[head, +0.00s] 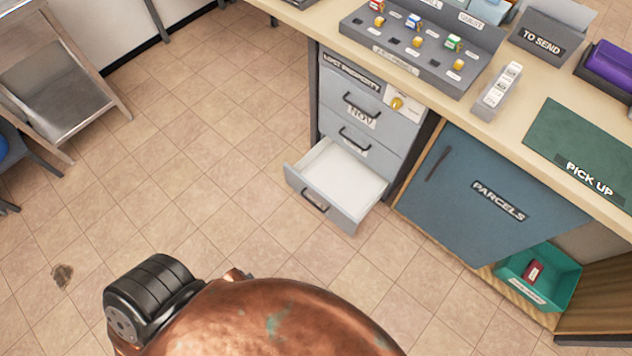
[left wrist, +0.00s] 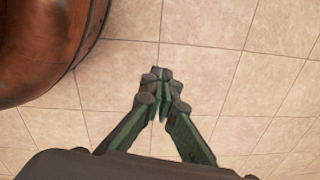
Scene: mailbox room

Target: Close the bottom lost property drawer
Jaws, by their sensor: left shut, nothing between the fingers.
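The bottom lost property drawer (head: 339,178) is pulled out of the grey drawer unit (head: 313,98) in the head view. Its white inside looks empty, and its front has a dark handle (head: 314,202). The two drawers above it, the upper drawer (head: 345,93) and the middle drawer (head: 378,151), are shut. My left gripper (left wrist: 160,80) shows in the left wrist view, shut and empty above the floor tiles, with its fingertips together. It is not visible in the head view. My right gripper is in neither view.
The blue parcels cupboard door (head: 470,200) is right of the drawers, shut. A teal bin (head: 545,285) with a red item stands low beside it. A counter (head: 400,70) runs above. Tiled floor (head: 190,150) before the drawer is clear.

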